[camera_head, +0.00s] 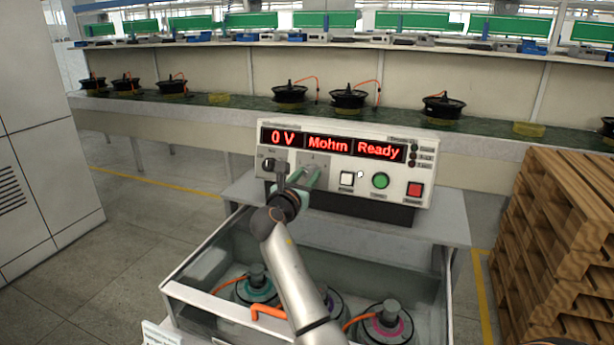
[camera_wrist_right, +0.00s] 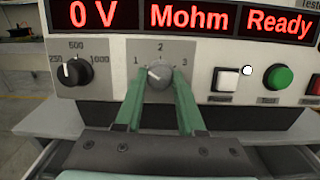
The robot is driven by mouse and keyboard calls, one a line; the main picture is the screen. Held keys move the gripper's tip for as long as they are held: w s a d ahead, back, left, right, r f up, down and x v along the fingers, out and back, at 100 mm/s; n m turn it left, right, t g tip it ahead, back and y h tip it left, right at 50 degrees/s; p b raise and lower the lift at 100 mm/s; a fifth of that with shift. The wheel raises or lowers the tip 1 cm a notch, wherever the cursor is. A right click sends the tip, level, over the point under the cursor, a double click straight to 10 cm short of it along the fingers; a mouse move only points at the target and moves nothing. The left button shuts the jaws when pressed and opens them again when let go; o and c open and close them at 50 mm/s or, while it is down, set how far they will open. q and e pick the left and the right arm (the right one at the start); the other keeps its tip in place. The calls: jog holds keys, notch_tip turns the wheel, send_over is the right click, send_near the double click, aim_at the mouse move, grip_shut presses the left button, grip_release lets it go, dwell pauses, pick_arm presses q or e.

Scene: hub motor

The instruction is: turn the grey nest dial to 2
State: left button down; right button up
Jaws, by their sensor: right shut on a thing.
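The grey nest dial (camera_wrist_right: 160,73) sits on the front panel of the tester (camera_head: 345,160), with marks 1, 2 and 3 around it. Its white pointer line points up and to the left, toward the 1 side. The green fingers of my right gripper (camera_wrist_right: 158,86) are on either side of the dial and shut on it. In the head view the right gripper (camera_head: 303,177) reaches the panel from below and largely hides the dial. My left gripper is not in view.
A black dial (camera_wrist_right: 73,71) marked 250, 500, 1000 is left of the nest dial. A white button (camera_wrist_right: 227,78), green button (camera_wrist_right: 277,77) and red button (camera_head: 415,189) are to the right. An open clear-walled box (camera_head: 400,270) with several motors lies below. Wooden pallets (camera_head: 560,230) stand at right.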

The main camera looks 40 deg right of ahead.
grip_shut()
jog(key=shift+m, duration=0.4)
jog(key=m+g, duration=0.1)
jog(key=m, duration=0.3)
jog(key=m+g+b, duration=0.1)
jog(key=m, duration=0.2)
jog(key=shift+w+m+h, duration=0.15)
jog(key=shift+m+h, duration=0.25)
jog(key=m+g, duration=0.1)
jog(key=m, duration=0.2)
jog(key=shift+r+b, duration=0.1)
jog(key=shift+b, duration=0.2)
jog(key=shift+m+g, duration=0.4)
jog(key=shift+m, duration=0.7)
jog(key=shift+r, duration=0.1)
jog(key=o, duration=1)
grip_release()
jog(key=shift+c, duration=0.2)
